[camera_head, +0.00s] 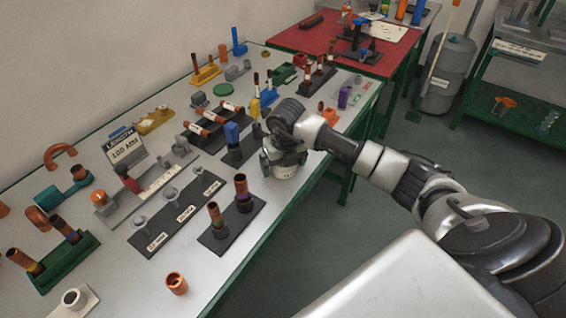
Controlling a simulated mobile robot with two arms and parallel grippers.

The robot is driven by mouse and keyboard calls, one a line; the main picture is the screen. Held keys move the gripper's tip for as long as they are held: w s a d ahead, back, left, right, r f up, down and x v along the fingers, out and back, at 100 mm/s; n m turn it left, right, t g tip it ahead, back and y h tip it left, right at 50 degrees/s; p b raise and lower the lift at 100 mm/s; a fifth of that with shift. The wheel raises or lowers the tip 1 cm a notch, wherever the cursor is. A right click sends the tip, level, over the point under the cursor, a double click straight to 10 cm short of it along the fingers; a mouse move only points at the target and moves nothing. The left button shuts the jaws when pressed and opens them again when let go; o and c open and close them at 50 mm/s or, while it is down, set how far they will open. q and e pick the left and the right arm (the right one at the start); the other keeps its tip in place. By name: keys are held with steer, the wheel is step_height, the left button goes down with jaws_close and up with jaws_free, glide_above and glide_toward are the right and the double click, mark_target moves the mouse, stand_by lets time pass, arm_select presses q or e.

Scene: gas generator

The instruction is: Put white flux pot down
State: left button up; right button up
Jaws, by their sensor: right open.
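A white, round pot, which looks like the white flux pot (284,172), is near the front edge of the grey table. My right gripper (283,155) is directly above it, pointing down, with its fingers at the pot's upper part. The right gripper is open. The gripper hides the top of the pot, and I cannot tell whether the fingers touch it. The pot looks upright and its base seems to be on the table top. My left gripper is not in view.
A black block with two copper tubes (233,222) stands left of the pot. Several fixtures and a length sign (125,148) fill the table (215,270). A copper ring (176,283) lies near the front edge. A red-topped table (310,38) stands behind.

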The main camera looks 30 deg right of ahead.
step_height(320, 180, up, 12)
steer(key=s, duration=0.1)
steer(key=shift+s+a+b, duration=0.15)
steer(key=shift+s+b, duration=0.1)
steer(key=shift+b, duration=0.15)
stand_by(0.4)
